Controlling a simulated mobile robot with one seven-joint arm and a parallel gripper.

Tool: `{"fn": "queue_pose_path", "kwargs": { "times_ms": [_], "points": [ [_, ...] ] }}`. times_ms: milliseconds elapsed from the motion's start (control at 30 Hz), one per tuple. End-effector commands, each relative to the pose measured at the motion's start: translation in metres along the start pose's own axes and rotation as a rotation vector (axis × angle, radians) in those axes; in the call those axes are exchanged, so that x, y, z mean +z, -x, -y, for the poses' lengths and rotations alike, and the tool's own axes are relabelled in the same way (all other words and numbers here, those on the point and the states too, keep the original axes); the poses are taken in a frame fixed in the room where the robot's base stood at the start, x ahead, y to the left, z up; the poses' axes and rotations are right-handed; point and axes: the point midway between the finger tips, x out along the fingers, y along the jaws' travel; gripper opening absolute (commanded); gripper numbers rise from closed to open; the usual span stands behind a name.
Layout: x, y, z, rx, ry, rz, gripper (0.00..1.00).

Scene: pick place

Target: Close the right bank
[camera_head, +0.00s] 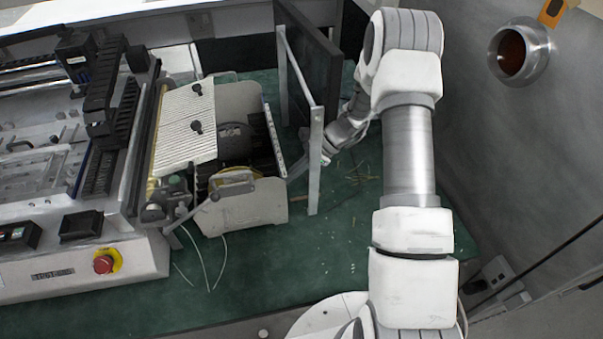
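A machine unit with a ribbed light cover (185,125), which may be the right bank, sits on the green surface right of the large machine. A grey upright metal frame (315,165) stands just right of this unit, with a gap between them. My arm reaches from the lower right up and then back down to the left. My gripper (308,166) is low beside the frame, at the right side of the unit. The frame's front post partly hides it. I cannot tell whether its fingers are open or touching anything.
A large machine with a red button (103,264) fills the left. A dark panel (312,62) stands behind the frame. Loose wires lie on the green surface (275,275), which is mostly clear in front. A grey wall with a round metal port (540,55) bounds the right.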

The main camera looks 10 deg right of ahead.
Motion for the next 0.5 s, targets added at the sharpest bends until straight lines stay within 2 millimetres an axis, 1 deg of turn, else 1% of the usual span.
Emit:
{"fn": "queue_pose_path", "kwargs": {
  "times_ms": [33,100,200,500],
  "points": [
    [0.012,-0.012,-0.001,0.007,0.004,0.009,0.0],
    [0.02,-0.02,-0.001,0.006,0.003,0.007,0.0],
    [0.027,-0.026,-0.001,0.005,0.003,0.006,0.0],
    [0.031,-0.03,-0.001,0.006,0.003,0.01,0.0]
  ]
}}
